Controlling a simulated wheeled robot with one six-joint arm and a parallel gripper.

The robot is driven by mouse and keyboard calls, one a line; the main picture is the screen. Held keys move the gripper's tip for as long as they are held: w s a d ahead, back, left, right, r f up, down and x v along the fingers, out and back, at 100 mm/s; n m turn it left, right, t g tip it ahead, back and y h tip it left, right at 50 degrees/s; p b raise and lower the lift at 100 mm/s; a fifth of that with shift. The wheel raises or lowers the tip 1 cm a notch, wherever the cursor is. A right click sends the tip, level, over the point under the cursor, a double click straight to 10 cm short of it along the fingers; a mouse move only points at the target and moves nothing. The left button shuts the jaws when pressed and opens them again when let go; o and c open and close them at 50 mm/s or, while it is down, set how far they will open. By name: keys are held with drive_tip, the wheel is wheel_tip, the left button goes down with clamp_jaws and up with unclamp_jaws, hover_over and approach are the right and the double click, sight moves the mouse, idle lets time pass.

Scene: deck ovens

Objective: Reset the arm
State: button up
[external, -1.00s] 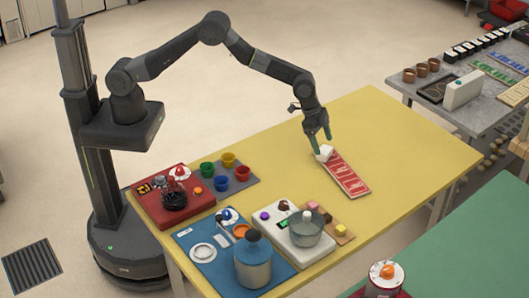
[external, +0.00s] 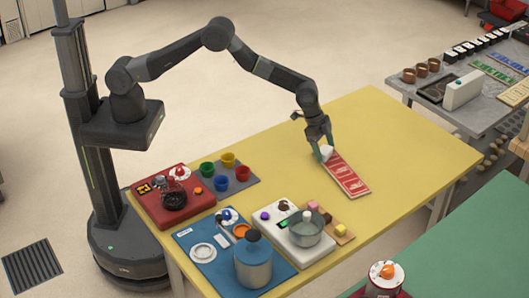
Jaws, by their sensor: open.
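My gripper (external: 324,153) hangs at the end of my arm over the far part of the yellow table. The white piece is at the far-left end of a red strip (external: 347,176) with pale markings that lies on the table. The fingers partly cover the piece, and I cannot tell whether they touch it.
A red board (external: 150,207), coloured cups (external: 228,160), a blue board with a lidded pot (external: 254,265) and a white board with a pan (external: 306,231) fill the near left. The yellow table (external: 400,130) is clear to the right. A green table stands at the lower right.

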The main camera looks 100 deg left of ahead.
drive_tip(key=b+v, duration=0.2)
drive_tip(key=v, duration=0.9)
drive_tip(key=p+x, duration=0.2)
drive_tip(key=x, duration=0.9)
drive_tip(key=shift+w+d+f, duration=0.1)
drive_tip(key=shift+f, duration=0.25)
wheel_tip(320, 180, up, 10)
drive_tip(key=b, duration=0.2)
drive_tip(key=s+d+f+m+h+b, duration=0.1)
drive_tip(key=s+d+m+b, duration=0.1)
drive_tip(key=s, duration=0.8)
drive_tip(key=s+d+f+m+b, duration=0.1)
drive_tip(key=s+d+b, duration=0.2)
drive_tip(key=s, duration=0.7)
drive_tip(key=shift+g, duration=0.3)
drive_tip(key=f, duration=0.6)
drive_tip(key=f+p, duration=0.1)
drive_tip(key=f, duration=0.2)
drive_tip(key=shift+s+a, duration=0.1)
drive_tip(key=shift+s, duration=0.15)
